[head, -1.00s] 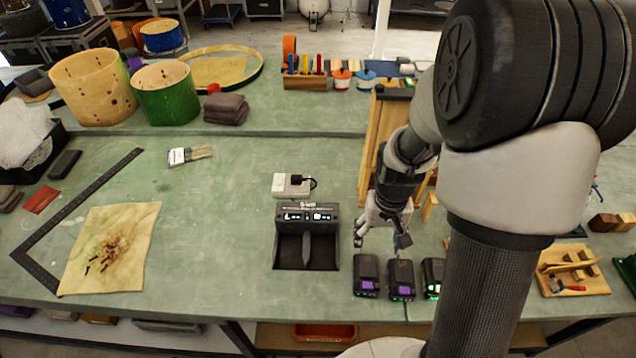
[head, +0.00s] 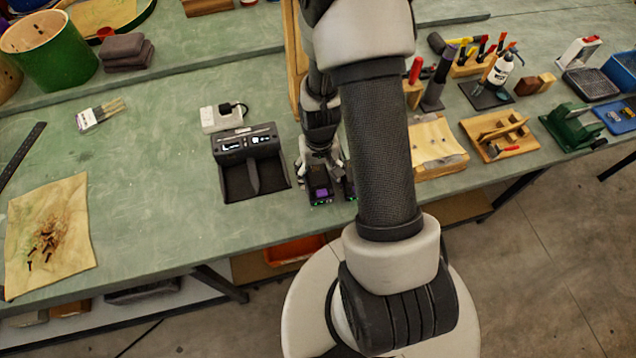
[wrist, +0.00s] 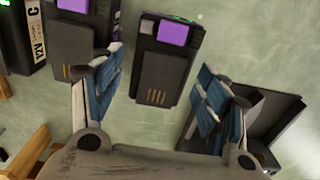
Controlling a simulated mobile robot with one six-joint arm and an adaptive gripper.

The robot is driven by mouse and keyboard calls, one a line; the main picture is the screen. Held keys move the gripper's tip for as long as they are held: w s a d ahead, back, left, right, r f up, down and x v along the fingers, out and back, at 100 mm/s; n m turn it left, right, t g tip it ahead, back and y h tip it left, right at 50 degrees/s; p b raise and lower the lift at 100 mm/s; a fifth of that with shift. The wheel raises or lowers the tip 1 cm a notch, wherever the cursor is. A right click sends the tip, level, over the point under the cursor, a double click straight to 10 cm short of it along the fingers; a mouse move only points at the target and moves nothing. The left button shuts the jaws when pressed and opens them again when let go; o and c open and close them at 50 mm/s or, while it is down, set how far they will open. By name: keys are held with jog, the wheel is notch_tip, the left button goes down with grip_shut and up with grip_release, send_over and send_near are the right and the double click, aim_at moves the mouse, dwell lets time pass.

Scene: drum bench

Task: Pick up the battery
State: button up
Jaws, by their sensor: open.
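Several black batteries with purple patches stand in a row at the bench's front edge. The left battery (head: 320,192) shows just below my gripper (head: 319,163); a second battery (head: 349,186) is partly covered by my arm. In the wrist view, the left battery (wrist: 166,62) lies between the two spread blue-padded fingers of my gripper (wrist: 158,85), with gaps on both sides. The second battery (wrist: 82,38) is beside the left finger, partly overlapped by it. A third battery (wrist: 22,40), with a 12V label, is at the left edge; my arm hides it in the head view.
The black charger (head: 250,170) stands left of the batteries and also shows behind the right finger in the wrist view (wrist: 268,122). A white socket block (head: 221,118) is behind it. A wooden tool board (head: 500,135) lies to the right. The bench left of the charger has clear room.

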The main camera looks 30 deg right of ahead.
aim_at(318, 178)
notch_tip(318, 178, down, 4)
jog(key=shift+w+a+f+b, duration=0.1)
jog(key=shift+f+b, duration=0.15)
jog(key=shift+b, duration=0.35)
jog(key=shift+c, duration=0.2)
jog(key=c, duration=1.1)
jog(key=shift+r, duration=0.15)
